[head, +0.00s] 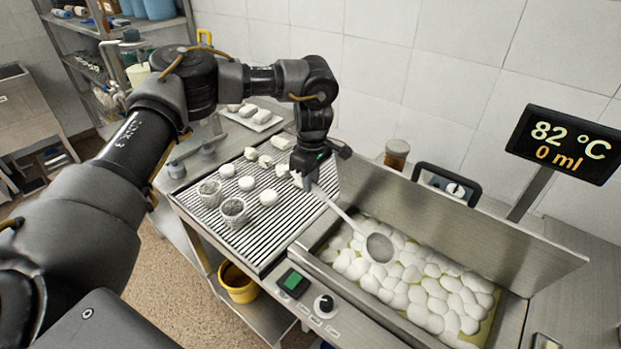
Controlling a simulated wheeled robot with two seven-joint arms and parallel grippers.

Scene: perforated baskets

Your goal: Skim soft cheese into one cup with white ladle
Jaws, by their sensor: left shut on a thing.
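My left gripper (306,180) is shut on the handle of the ladle (380,247), above the right part of the ribbed drain board. The ladle's handle runs down to the right, and its round grey bowl is over the left part of the vat (512,318). Whether the bowl touches the white curd lumps (437,292) in the vat I cannot tell. Two perforated cups stand on the drain board, one in front (233,212) and one behind it (209,192). Their insides look grey, and I see no white cheese in them. My right gripper is not in view.
White cheese pieces (268,197) lie on the ribbed drain board (262,245). A tray with more pieces (252,117) is behind. A display (565,142) reads 82 °C and 0 ml. A yellow bucket (238,284) is below.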

